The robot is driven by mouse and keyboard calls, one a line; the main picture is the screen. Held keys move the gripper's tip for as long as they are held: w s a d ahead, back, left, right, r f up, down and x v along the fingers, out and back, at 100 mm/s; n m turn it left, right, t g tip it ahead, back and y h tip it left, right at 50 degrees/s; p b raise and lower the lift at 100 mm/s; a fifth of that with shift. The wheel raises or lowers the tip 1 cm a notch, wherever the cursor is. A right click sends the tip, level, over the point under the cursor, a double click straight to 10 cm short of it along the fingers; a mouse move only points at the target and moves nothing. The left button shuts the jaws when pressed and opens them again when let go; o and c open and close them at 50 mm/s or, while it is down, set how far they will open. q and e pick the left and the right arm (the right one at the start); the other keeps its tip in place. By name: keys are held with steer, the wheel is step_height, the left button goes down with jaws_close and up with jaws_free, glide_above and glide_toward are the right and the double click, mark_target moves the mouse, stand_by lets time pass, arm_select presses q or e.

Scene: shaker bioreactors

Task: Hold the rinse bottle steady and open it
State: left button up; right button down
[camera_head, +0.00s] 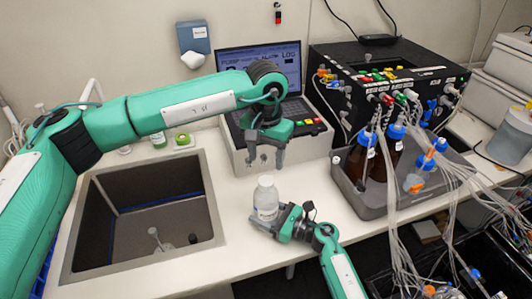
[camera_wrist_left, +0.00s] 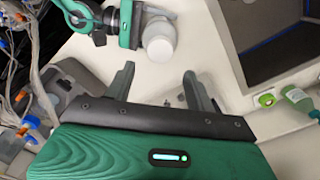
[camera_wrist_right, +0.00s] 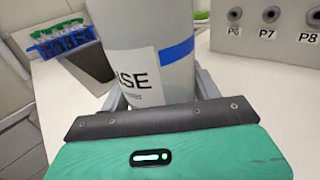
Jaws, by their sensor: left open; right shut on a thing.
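The rinse bottle (camera_head: 266,198) is a translucent white bottle with a whitish cap (camera_head: 265,181), standing upright on the white bench right of the sink. My right gripper (camera_head: 264,222) is shut around its lower body. In the right wrist view the bottle (camera_wrist_right: 152,60) fills the space between the fingers, with a label ending in "SE" and a blue band. My left gripper (camera_head: 265,158) is open and empty, fingers pointing down, above and behind the bottle. In the left wrist view the bottle's cap (camera_wrist_left: 160,48) lies beyond the open fingers (camera_wrist_left: 158,85), apart from them.
A sink (camera_head: 150,215) is left of the bottle. A grey console with a laptop (camera_head: 262,75) stands behind it. A grey tray (camera_head: 365,200) with brown bottles and tubing is at the right. A small green-labelled bottle (camera_head: 158,140) stands behind the sink.

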mark_target(266, 180)
arm_select(q)
step_height(266, 180, down, 8)
steer(key=shift+r, duration=0.2)
